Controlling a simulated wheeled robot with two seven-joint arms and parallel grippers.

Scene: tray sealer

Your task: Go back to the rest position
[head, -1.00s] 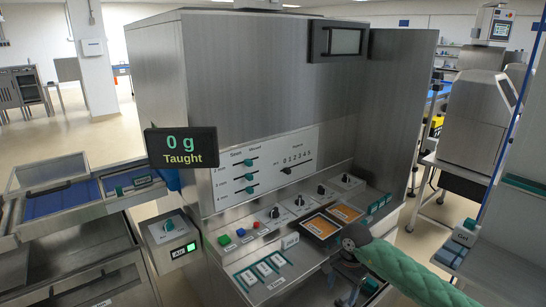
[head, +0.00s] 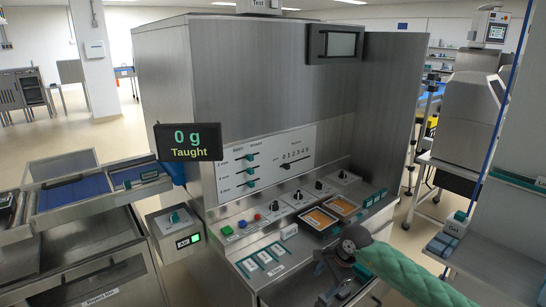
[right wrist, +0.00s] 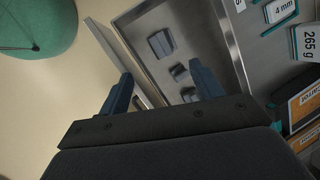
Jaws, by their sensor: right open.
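My right gripper (head: 334,284) is at the front of the steel machine (head: 250,80), at the lower middle of the head view, with my green-sleeved arm coming in from the right. In the right wrist view its two dark blue fingers (right wrist: 161,72) stand wide apart with nothing between them. Beyond the fingers lies a steel tray or recess (right wrist: 150,15) with several small dark grey blocks. I cannot tell its distance from the fingertips. My left gripper is not in view.
Two orange-filled trays (head: 319,218) sit on the machine's front panel, near knobs and buttons. A display reading "0 g Taught" (head: 188,141) stands out at the left. A blue-topped conveyor (head: 70,193) is left; a steel side shelf (head: 478,240) is right. Open floor shows behind.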

